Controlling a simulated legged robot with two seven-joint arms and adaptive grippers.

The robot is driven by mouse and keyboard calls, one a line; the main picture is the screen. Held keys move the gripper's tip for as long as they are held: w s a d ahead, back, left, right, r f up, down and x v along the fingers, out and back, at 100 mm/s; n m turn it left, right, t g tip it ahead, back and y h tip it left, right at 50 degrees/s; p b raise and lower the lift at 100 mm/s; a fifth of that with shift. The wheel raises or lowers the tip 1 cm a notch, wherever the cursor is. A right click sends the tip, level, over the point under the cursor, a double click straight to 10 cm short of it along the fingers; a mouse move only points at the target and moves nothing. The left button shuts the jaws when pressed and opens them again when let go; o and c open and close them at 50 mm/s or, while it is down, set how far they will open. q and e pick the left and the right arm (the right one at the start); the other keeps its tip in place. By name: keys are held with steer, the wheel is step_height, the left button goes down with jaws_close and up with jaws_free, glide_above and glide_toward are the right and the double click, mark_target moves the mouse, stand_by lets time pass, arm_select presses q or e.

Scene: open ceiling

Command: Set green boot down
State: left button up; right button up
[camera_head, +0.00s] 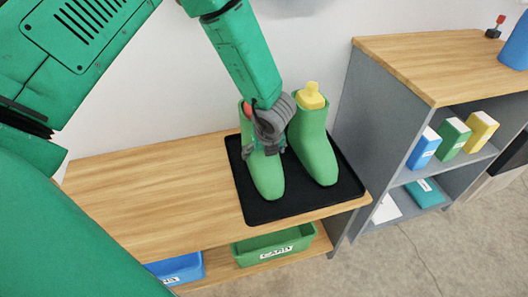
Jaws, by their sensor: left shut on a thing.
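Two green boots stand upright side by side on a black tray (289,209) at the right end of a wooden bench. My left gripper (264,150) is shut on the left green boot (267,178), gripping its upper part from above. The gripper hides part of that boot's shaft. The left boot's sole appears to be at the tray, but I cannot tell whether it bears on it. The right green boot (317,155) stands close beside it with a yellow object (311,96) in its top. My right gripper is not in view.
The wooden bench top (150,195) is clear to the left of the tray. A green bin (275,247) and a blue bin (178,269) sit on the lower shelf. A grey shelf unit (385,110) with several small boxes stands close at the right. A white wall is behind.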

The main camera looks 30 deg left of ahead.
arm_select(q)
steer(key=o, duration=1.5)
